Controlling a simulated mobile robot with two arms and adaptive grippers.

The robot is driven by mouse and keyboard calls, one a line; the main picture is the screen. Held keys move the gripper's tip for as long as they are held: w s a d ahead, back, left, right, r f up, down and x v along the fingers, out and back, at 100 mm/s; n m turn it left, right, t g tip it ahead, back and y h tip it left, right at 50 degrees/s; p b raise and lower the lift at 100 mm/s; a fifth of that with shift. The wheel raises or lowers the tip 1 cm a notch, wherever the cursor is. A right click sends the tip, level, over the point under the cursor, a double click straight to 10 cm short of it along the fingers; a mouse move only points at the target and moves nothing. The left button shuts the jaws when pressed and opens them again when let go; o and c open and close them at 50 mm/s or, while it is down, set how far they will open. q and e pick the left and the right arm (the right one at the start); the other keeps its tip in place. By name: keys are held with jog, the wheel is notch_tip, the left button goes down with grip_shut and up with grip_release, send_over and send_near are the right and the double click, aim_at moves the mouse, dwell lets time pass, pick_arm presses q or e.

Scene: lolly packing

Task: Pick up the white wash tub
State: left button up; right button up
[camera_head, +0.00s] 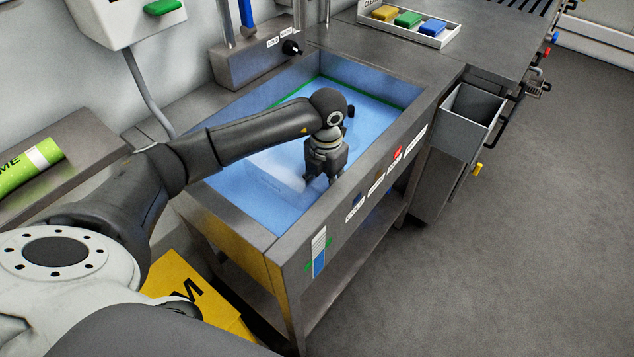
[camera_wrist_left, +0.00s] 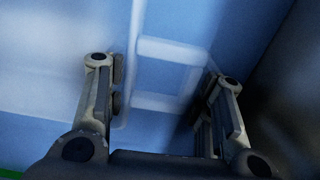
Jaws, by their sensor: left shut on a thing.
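The white wash tub (camera_head: 272,176) lies low in the blue-tinted sink (camera_head: 290,228), a pale shape with blurred edges. My left arm reaches over it. My left gripper (camera_head: 322,180) points down at the tub's right side, near the sink's front wall. In the left wrist view, the tub's pale body (camera_wrist_left: 60,55) is at the left and a pale handle loop (camera_wrist_left: 172,50) sticks out from its side. The fingers of my left gripper (camera_wrist_left: 162,80) stand on both sides of this handle part, shut on the tub. My right gripper is not in view.
The sink's steel rim surrounds the tub closely. A tray (camera_head: 446,38) with yellow, green and blue blocks stands on the counter behind. A grey bin (camera_head: 470,112) hangs at the sink's right end. A yellow box (camera_head: 180,285) is at lower left. Open floor lies right.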

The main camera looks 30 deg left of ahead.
pick_arm(q)
notch_tip(320, 180, up, 23)
jog(key=p, duration=0.3)
jog(key=shift+p, duration=0.4)
jog(key=shift+f, duration=0.1)
dwell(1.1)
